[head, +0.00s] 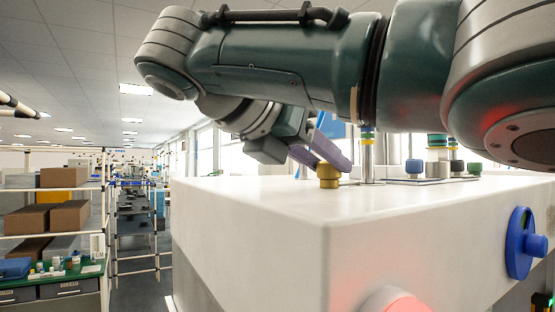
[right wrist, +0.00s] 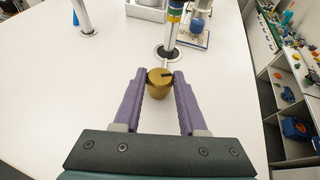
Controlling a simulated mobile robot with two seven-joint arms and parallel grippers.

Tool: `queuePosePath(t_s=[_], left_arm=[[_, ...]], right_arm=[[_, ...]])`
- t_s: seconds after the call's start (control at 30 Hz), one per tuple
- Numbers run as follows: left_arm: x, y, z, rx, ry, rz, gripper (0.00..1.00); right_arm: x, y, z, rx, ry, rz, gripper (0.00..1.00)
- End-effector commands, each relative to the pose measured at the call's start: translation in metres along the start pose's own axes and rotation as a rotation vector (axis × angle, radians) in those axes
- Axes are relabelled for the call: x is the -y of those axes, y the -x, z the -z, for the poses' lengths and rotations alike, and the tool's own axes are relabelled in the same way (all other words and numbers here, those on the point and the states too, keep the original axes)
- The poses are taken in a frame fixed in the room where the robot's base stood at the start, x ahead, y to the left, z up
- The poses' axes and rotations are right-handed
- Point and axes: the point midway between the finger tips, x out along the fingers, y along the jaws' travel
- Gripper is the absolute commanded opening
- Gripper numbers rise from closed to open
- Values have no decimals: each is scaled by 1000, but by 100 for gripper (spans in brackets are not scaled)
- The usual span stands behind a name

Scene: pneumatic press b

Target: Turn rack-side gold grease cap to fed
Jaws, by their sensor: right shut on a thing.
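The gold grease cap (head: 328,175) stands on the white top of the press housing (head: 250,196), near its front edge in the head view. In the right wrist view the gold cap (right wrist: 159,82) has a dark mark on its top and sits between the purple fingertips. My left gripper is not in view.
A metal post (head: 367,150) with coloured bands rises close behind the cap. Several knobs (head: 457,167) sit on a plate to the right. A blue handwheel (head: 520,243) and a red-lit button (head: 394,300) are on the housing's sides. Shelves with boxes (head: 68,215) stand at left.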

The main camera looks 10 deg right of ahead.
Motion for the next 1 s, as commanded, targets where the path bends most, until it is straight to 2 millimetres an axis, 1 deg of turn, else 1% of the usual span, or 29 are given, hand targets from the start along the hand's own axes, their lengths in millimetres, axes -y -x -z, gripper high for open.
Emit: queuePosePath(t_s=[0.3,0.9,0.93,1.0], left_arm=[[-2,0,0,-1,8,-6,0],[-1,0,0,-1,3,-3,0],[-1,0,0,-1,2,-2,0],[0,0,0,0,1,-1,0]], right_arm=[[-1,-1,0,-1,-25,57,0],[-1,-3,0,-1,-31,72,0],[-1,-3,0,-1,-31,72,43],[-1,-3,0,-1,-31,73,51]])
